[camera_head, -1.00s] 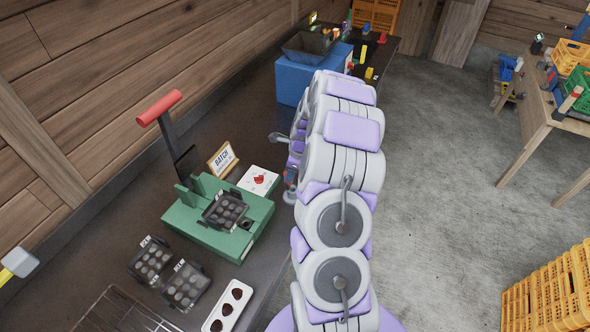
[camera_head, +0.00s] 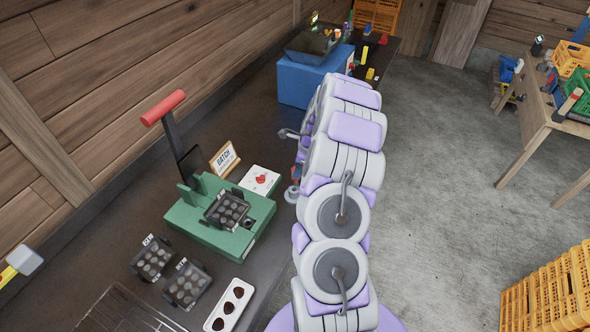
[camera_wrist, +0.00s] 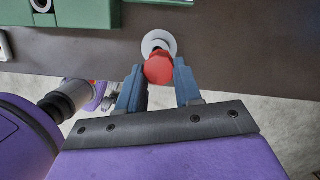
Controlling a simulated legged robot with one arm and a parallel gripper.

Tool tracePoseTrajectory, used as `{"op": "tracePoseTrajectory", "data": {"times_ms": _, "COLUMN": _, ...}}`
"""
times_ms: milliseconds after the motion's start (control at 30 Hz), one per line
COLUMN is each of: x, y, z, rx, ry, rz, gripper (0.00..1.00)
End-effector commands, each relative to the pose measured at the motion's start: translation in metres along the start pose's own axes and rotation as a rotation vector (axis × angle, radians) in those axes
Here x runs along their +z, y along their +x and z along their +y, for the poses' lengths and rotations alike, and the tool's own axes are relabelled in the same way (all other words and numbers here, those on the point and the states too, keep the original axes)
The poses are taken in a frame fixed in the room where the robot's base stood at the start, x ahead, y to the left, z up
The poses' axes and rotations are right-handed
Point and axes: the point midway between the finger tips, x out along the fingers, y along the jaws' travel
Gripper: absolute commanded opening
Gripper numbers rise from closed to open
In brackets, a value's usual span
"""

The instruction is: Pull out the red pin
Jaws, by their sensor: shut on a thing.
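The red pin (camera_wrist: 159,69) shows in the wrist view as a rounded red head between the two blue-grey fingertips. My gripper (camera_wrist: 160,75) is shut on it. A pale round collar (camera_wrist: 158,42) with a dark centre lies just beyond the head, at the dark bench's edge. The pin's shaft is hidden, so I cannot tell how much of it sits in the collar. In the head view the grey collar (camera_head: 291,194) shows at the bench edge beside my arm, which hides most of the gripper.
A green press (camera_head: 220,222) with a red-handled lever (camera_head: 162,108) stands on the bench (camera_head: 120,262), beside a white box with a red knob (camera_head: 260,180). Dark moulds and a white tray (camera_head: 229,305) lie nearer. Concrete floor right of my arm is open.

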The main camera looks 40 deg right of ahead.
Motion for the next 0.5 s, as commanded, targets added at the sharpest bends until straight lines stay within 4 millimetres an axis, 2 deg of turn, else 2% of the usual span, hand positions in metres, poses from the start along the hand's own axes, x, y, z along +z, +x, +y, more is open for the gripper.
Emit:
{"op": "tracePoseTrajectory", "data": {"times_ms": 133, "x": -0.004, "y": 0.0, "z": -0.003, "rx": 0.002, "ry": 0.003, "rz": -0.003, "gripper": 0.01}}
{"op": "tracePoseTrajectory", "data": {"times_ms": 500, "x": 0.005, "y": -0.001, "z": 0.009, "rx": -0.003, "ry": -0.001, "rz": 0.007, "gripper": 0.01}}
